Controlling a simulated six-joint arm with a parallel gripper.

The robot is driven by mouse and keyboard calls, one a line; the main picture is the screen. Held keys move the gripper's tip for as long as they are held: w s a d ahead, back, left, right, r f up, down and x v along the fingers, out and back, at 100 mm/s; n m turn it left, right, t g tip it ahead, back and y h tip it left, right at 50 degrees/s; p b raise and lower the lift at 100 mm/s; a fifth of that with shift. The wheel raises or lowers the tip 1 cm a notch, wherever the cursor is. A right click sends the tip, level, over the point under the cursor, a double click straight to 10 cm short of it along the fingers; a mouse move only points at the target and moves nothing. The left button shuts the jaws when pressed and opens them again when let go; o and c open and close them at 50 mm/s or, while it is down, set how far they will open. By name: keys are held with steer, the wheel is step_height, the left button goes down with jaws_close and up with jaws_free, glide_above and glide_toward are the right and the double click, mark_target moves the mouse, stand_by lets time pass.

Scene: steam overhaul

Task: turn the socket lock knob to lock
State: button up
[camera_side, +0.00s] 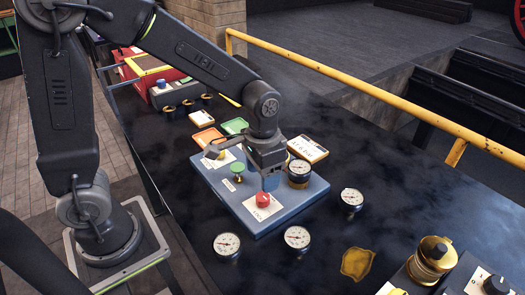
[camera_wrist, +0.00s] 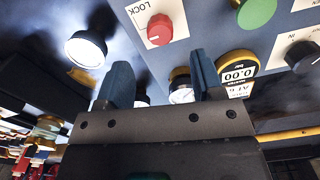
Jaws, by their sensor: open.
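The socket lock knob (camera_side: 263,199) is red and sits on a white plate near the front corner of the blue panel (camera_side: 222,200). In the wrist view the knob (camera_wrist: 159,29) is beside the printed word LOCK, beyond the fingertips. My gripper (camera_side: 271,183) is just above and behind the knob in the side view. In the wrist view my gripper (camera_wrist: 160,75) has its two blue fingers apart with nothing held between them. The knob is not between the fingers. Its exact turn angle is too small to read.
The panel also bears a green knob (camera_side: 238,169), a black knob (camera_wrist: 300,57) and a round gauge (camera_side: 299,172) with a 0.00 readout (camera_wrist: 237,70). A yellow rail (camera_side: 370,90) runs behind.

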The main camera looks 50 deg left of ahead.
mark_target(262, 196)
step_height(262, 196, up, 7)
steer(key=shift+f, duration=0.15)
steer(key=shift+s, duration=0.1)
steer(key=s+a+r+n+t, duration=0.1)
steer(key=s+a+r+t, duration=0.1)
steer(key=s, duration=0.4)
steer(key=s+a+r+n+t, duration=0.1)
steer(key=s+a+r+t, duration=0.2)
steer(key=s, duration=0.3)
steer(key=shift+r+t, duration=0.3)
stand_by(1.3)
